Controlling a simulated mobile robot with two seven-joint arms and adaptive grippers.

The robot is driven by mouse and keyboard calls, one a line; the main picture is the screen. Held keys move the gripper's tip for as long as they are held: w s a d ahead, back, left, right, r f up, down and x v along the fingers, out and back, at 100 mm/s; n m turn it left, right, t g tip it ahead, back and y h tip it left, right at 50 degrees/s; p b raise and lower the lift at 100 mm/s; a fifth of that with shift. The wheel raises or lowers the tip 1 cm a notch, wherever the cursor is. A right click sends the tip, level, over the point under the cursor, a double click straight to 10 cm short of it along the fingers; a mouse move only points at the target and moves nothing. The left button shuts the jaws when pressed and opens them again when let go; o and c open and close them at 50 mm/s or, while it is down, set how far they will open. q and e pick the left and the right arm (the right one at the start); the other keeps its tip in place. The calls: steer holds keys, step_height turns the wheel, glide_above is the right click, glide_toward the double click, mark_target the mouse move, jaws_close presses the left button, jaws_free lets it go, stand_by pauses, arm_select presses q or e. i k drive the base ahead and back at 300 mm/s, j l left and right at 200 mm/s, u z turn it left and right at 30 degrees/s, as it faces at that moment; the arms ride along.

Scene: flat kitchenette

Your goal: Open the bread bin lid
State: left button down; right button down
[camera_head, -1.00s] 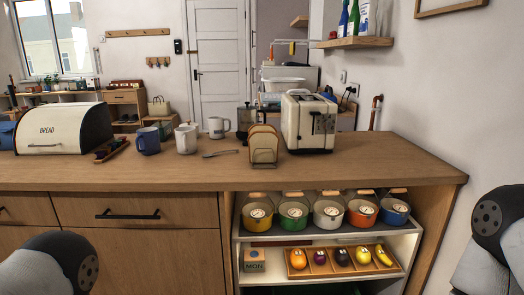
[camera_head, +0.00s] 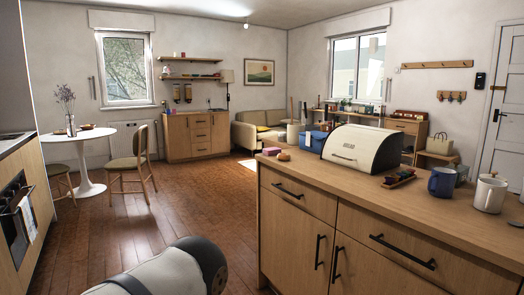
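The bread bin (camera_head: 362,147) stands on the wooden counter, right of centre in the head view. It has a cream front with a small handle low on it and a dark rounded side. Its lid looks shut. Part of my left arm shows at the bottom of the view, well short of the counter. Neither gripper is in view, and nothing touches the bin.
On the counter (camera_head: 448,207) a blue box (camera_head: 312,141) stands left of the bin. A dark tray of small items (camera_head: 398,178), a blue mug (camera_head: 441,182) and a white mug (camera_head: 489,193) stand right of it. Open floor (camera_head: 130,225) lies left; a round table (camera_head: 92,134) and chair (camera_head: 133,165) stand beyond.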

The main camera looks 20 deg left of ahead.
mark_target(349, 146)
steer(key=u, duration=0.25)
steer(key=i+j+z, duration=0.3)
steer(key=j, duration=0.3)
steer(key=i+j+z, duration=0.35)
steer(key=j, duration=0.35)
steer(key=i+j+z, duration=0.15)
steer(key=j, duration=0.2)
steer(key=i+j+z, duration=0.15)
steer(key=j, duration=0.25)
steer(key=i+j+z, duration=0.2)
steer(key=j, duration=0.2)
steer(key=k, duration=0.1)
